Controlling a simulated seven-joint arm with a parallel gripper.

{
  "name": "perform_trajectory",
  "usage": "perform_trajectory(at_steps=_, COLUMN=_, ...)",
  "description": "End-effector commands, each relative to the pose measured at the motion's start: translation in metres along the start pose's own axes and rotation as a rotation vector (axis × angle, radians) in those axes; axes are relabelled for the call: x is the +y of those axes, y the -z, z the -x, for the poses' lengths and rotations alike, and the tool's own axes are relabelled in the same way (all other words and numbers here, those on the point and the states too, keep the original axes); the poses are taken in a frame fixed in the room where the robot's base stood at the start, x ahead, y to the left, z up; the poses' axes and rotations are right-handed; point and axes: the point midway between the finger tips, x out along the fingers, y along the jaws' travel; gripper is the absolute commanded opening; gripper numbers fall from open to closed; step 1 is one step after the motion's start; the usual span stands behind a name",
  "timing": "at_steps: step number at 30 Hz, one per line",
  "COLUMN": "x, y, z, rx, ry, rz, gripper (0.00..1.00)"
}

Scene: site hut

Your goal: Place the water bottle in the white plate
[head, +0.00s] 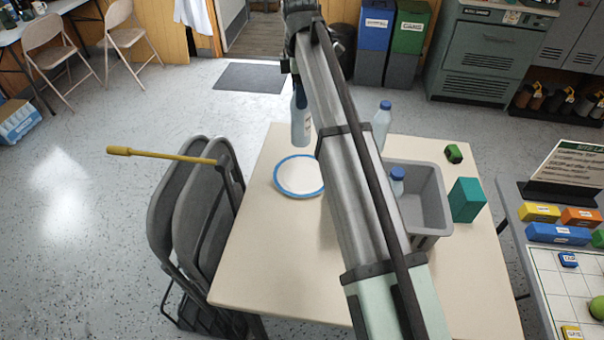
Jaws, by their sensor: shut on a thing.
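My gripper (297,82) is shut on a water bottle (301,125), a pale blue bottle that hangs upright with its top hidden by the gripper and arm. The white plate (299,175) with a blue rim lies on the table. In the picture the held bottle is just above the plate's far edge; I cannot tell the gap below it. A second bottle (382,122) with a blue cap stands at the back of the table, right of my arm. A third blue-capped bottle (397,182) is inside the grey bin (432,205).
The beige table (270,265) is clear at the front left. A teal box (467,200) and a small green object (453,153) are right of the bin. Folded chairs (190,205) with a yellow-handled tool (160,155) stand at the table's left side.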

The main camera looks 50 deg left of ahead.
Motion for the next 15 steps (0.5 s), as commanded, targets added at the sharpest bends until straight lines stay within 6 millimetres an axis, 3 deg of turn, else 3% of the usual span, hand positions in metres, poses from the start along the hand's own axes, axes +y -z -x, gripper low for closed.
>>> perform_trajectory(at_steps=7, x=-0.002, y=-0.003, z=-0.036, rx=-0.001, ry=0.002, rz=-0.004, gripper=0.00)
perform_trajectory(at_steps=15, x=-0.002, y=-0.004, z=-0.057, rx=-0.001, ry=0.001, rz=-0.004, gripper=0.00)
